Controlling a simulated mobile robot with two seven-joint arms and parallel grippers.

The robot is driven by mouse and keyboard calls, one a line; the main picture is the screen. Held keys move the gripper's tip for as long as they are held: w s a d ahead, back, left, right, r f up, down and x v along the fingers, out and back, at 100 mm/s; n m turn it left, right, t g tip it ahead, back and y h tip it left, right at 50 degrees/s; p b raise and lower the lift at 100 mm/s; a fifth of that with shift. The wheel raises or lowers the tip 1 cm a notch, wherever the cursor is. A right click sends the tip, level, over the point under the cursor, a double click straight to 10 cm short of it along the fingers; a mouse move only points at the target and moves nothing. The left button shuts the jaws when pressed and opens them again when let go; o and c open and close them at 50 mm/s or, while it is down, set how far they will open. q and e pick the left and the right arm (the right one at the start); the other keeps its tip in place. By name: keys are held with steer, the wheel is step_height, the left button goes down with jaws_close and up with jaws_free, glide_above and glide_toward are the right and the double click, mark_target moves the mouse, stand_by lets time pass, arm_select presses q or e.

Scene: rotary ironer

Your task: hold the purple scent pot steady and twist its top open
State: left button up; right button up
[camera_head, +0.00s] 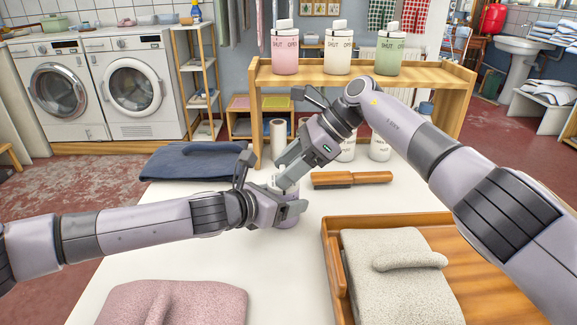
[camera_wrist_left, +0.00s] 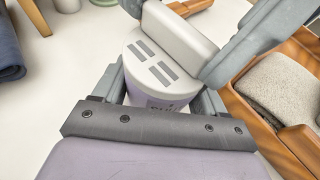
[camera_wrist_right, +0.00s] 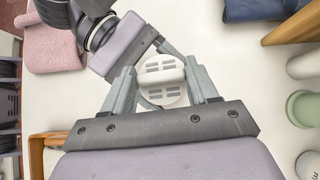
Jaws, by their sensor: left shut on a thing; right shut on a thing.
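The purple scent pot (camera_head: 287,220) stands upright on the white table, mostly hidden by my grippers. Its purple body (camera_wrist_left: 148,101) shows below a white slotted top (camera_wrist_left: 150,62) in the left wrist view. My left gripper (camera_head: 290,207) is shut around the pot's body, low down from the left. My right gripper (camera_head: 287,182) comes from above and is shut on the raised white grip bar (camera_wrist_right: 159,75) across the top. The slots on both sides of the bar show in the right wrist view. The pot's front marking is mostly hidden.
A wooden-handled brush (camera_head: 352,180) lies just behind right. A wooden tray (camera_head: 331,262) with a grey folded towel (camera_head: 385,280) is at front right. A pink towel (camera_head: 175,303) and a navy cloth (camera_head: 192,161) lie left. Behind, a wooden shelf (camera_head: 430,82) bears pink, white and green pots.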

steer(key=shift+d+n+g, duration=0.15)
steer(key=shift+n+g, duration=0.15)
steer(key=o, duration=1.1)
steer(key=shift+v, duration=3.75)
